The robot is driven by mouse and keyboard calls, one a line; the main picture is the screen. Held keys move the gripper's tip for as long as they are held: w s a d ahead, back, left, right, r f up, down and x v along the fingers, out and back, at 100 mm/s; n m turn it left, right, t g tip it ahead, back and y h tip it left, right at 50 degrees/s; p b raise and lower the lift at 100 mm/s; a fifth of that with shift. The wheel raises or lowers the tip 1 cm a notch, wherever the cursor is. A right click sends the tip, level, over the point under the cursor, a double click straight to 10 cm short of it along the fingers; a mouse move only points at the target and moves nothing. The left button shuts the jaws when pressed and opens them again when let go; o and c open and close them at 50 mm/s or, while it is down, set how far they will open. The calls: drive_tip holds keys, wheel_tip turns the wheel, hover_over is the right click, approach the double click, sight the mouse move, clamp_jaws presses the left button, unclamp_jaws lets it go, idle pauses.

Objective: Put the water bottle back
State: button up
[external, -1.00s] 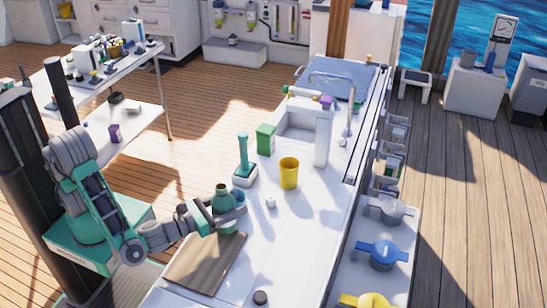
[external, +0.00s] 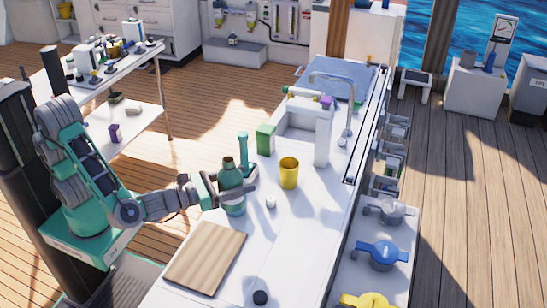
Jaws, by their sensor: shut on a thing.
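The water bottle (external: 229,170) is a dark green bottle with a narrow neck, upright above the near part of the white counter. My gripper (external: 236,190) comes from the left and is shut around the bottle's body. A blue-grey cup or container (external: 235,208) shows directly below the bottle and partly behind my gripper. I cannot tell from this view whether the bottle's base touches it or hangs apart.
A wooden board (external: 206,256) lies on the counter (external: 290,235) in front. Close by stand a yellow cup (external: 289,173), a green box (external: 265,140), a teal upright handle (external: 243,150) and a small white item (external: 270,202). A dark round knob (external: 260,297) lies near the front.

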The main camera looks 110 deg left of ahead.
drive_tip(key=shift+w+d, duration=0.1)
drive_tip(key=shift+w, duration=0.25)
drive_tip(key=w+a+f+b, duration=0.1)
drive_tip(key=w+f, duration=0.3)
drive_tip(key=w+a+f+b, duration=0.1)
drive_tip(key=w+f, duration=0.3)
drive_tip(key=w+a+f, duration=0.1)
drive_tip(key=w+f, duration=0.4)
drive_tip(key=shift+w+a+b, duration=0.1)
drive_tip(key=shift+a+b, duration=0.2)
drive_tip(key=shift+b, duration=0.1)
drive_tip(key=shift+r, duration=0.1)
drive_tip(key=o, duration=1.7)
